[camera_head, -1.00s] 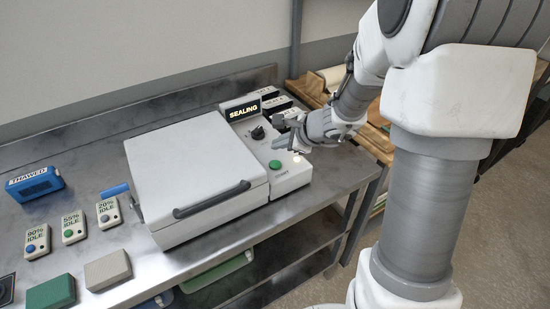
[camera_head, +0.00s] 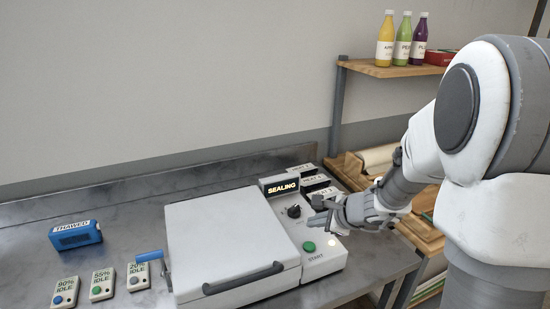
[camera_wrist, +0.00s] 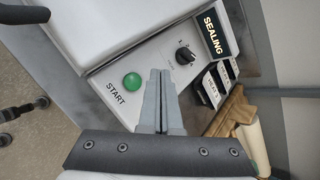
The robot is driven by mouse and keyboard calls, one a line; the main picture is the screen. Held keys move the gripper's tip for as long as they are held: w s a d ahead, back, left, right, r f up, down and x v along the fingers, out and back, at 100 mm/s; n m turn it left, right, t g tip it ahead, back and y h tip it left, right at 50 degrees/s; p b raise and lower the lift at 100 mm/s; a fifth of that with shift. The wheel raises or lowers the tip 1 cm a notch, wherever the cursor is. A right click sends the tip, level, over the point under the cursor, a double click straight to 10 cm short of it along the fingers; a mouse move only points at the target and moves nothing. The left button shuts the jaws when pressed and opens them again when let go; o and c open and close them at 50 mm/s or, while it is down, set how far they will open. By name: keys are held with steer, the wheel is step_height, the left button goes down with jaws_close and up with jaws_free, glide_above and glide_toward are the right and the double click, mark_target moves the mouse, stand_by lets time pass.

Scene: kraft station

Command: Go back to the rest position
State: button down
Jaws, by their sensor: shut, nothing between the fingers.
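My gripper (camera_head: 318,221) is shut and empty, held above the control panel of the white sealing machine (camera_head: 220,240), right of its lid. In the wrist view my gripper's fingers (camera_wrist: 160,82) lie together between the green START button (camera_wrist: 132,81) and the black knob (camera_wrist: 183,54). The green button also shows in the head view (camera_head: 309,246), apart from the fingers. The machine's lid is down and its display (camera_head: 282,186) reads SEALING.
Small boxes labelled 90%, 55% and 20% IDLE (camera_head: 102,286) and a blue THAWED box (camera_head: 75,235) stand on the metal bench (camera_head: 130,213). Bottles (camera_head: 403,40) stand on a wooden shelf at the back right. A paper roll (camera_head: 378,158) lies behind my arm.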

steer(key=s+a+r+n+g, duration=0.2)
steer(key=s+a+r+n, duration=0.5)
steer(key=s+r+n, duration=0.4)
steer(key=s+d+r+n+h, duration=0.1)
steer(key=s+d+n+h, duration=0.1)
steer(key=s+n, duration=0.3)
steer(key=s+d+r+n+h, duration=0.1)
steer(key=s+d+n, duration=0.3)
steer(key=s, duration=0.6)
steer(key=shift+d+n+h, duration=0.2)
steer(key=shift+n+h, duration=0.2)
steer(key=shift+h, duration=0.4)
steer(key=shift+w+a, duration=0.1)
steer(key=shift+a, duration=0.05)
stand_by(0.5)
